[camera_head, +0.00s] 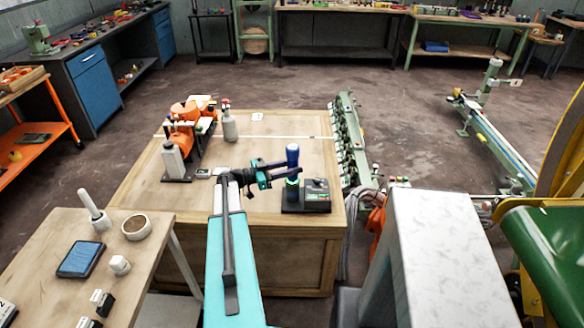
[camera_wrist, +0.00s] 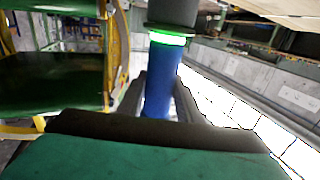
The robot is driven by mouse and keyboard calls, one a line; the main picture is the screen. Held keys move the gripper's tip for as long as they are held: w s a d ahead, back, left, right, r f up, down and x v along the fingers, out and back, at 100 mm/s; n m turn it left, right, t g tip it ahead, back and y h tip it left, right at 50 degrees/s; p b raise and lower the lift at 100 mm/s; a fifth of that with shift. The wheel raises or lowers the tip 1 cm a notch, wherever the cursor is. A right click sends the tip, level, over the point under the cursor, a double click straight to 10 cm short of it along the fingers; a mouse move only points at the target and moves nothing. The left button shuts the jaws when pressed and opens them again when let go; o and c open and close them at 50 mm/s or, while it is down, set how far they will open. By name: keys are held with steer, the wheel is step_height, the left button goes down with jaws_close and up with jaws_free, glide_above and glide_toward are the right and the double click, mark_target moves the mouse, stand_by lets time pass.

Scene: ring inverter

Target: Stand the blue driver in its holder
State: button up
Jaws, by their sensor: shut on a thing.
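The blue driver (camera_head: 292,152) is upright at the right side of the wooden bench, its blue top rising above my gripper (camera_head: 288,166). Directly below is a dark upright cylinder (camera_head: 292,191) with a green band, at the left end of a black base box (camera_head: 317,196), which looks like the holder. In the wrist view my gripper (camera_wrist: 160,98) is shut on the driver's blue handle (camera_wrist: 160,75), with a finger on each side. A glowing green ring and a dark cylinder (camera_wrist: 172,12) adjoin the handle's far end. I cannot tell how deep the driver sits.
Orange devices (camera_head: 187,118) and a grey-white bottle (camera_head: 229,124) stand at the bench's back left. A green rack (camera_head: 347,135) lines the right edge. A side table (camera_head: 60,225) stands at lower left.

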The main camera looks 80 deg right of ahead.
stand_by(0.4)
steer(key=o, duration=1.2)
steer(key=shift+f, duration=0.1)
steer(key=shift+o, duration=0.5)
steer(key=shift+f, duration=0.15)
steer(key=shift+w+a, duration=0.1)
steer(key=b+v, duration=0.3)
steer(key=v, duration=1)
steer(key=shift+w+b, duration=0.25)
steer(key=shift+b, duration=0.1)
steer(key=shift+a, duration=0.1)
